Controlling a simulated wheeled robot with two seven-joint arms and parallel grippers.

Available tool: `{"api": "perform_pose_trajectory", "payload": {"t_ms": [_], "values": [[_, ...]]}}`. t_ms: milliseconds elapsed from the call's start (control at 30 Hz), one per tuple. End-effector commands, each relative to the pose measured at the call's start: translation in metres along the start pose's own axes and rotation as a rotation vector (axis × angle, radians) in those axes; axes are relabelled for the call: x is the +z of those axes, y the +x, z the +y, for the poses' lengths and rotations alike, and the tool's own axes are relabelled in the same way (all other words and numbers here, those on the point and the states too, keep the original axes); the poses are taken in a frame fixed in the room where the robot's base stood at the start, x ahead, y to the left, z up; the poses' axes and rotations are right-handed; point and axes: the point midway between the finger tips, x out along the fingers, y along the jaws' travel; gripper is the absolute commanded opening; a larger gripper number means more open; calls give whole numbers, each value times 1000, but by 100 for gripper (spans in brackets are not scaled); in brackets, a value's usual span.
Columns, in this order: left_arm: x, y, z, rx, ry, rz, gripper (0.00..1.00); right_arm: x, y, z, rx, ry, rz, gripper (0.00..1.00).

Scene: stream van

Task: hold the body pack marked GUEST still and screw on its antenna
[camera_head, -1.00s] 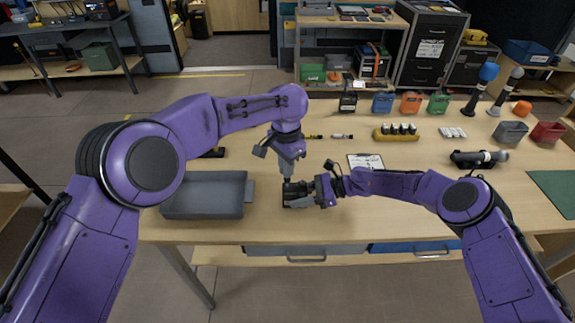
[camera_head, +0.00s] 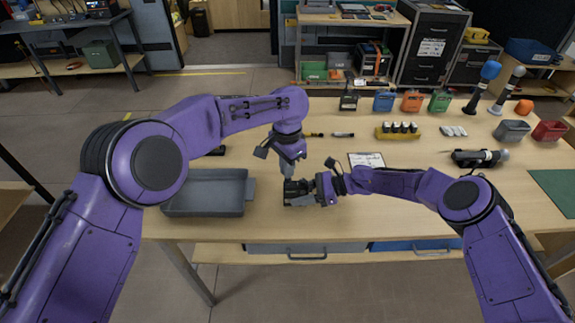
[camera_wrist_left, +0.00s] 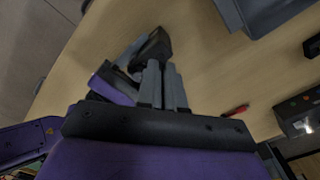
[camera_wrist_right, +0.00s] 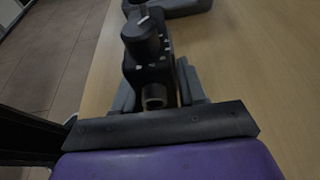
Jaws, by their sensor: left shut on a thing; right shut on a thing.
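The dark body pack (camera_head: 294,187) is held just above or on the table near its front edge; I cannot read its marking. My right gripper (camera_head: 311,191) is shut on it from the right. The right wrist view shows the black pack (camera_wrist_right: 152,72) between the fingers, with a dark round knob-like part near its top. My left gripper (camera_head: 287,172) points down directly over the pack. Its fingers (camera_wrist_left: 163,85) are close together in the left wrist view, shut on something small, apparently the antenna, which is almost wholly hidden. I cannot tell whether the antenna is seated.
A grey tray (camera_head: 206,193) stands just left of the grippers. A white card (camera_head: 366,160) lies to the right. A yellow battery holder (camera_head: 397,134), several coloured packs and a lying microphone (camera_head: 474,157) are farther back and right.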

Motion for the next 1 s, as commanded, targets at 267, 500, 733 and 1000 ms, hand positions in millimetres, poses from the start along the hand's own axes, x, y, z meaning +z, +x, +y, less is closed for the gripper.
{"api": "perform_pose_trajectory", "payload": {"t_ms": [267,500,733,1000], "values": [[0,6,0,0,1,-1,0,0,0,0,0,0,0,2],[0,7,0,0,1,0,0,0,0,0,0,0,0,2],[0,7,0,0,1,0,0,0,0,0,0,0,0,2],[0,8,0,-1,1,0,0,0,0,0,0,0,0,2]]}}
